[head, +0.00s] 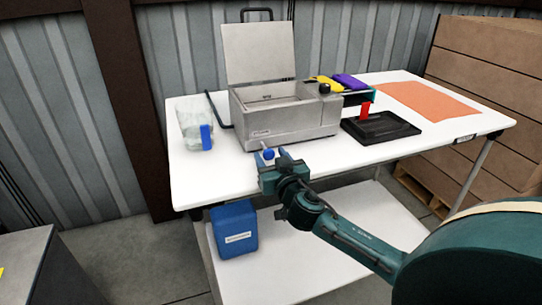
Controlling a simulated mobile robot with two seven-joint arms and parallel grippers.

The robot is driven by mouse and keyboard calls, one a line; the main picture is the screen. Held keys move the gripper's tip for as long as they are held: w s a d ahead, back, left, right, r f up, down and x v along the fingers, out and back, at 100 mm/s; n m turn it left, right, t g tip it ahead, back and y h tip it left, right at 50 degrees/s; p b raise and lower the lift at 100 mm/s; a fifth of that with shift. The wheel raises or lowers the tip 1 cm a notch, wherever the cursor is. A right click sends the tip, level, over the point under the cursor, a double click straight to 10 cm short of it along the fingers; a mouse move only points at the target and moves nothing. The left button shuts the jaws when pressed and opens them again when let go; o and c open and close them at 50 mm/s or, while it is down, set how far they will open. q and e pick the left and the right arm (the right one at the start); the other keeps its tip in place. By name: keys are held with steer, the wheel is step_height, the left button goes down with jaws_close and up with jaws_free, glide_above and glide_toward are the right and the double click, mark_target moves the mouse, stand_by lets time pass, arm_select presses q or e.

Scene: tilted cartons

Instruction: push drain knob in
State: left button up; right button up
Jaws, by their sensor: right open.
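A steel bath (290,122) with its lid raised stands on the white table. A small blue drain knob (268,153) shows at the front of the bath, on a short stem. My right gripper (271,157) is open at the table's front edge, its fingertips on either side of the knob in the picture. I cannot tell whether the fingers touch the knob. The gripper hides part of the area just below the knob. My left gripper is out of view.
A clear container (190,122) with a blue part stands left of the bath. A black tray (378,128) with a red handle lies to the right, before an orange mat (425,98). A blue canister (235,228) stands on the lower shelf. Stacked cartons (480,80) stand behind right.

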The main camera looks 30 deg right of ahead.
steer(key=shift+w, duration=0.3)
steer(key=shift+c, duration=0.5)
jaws_close()
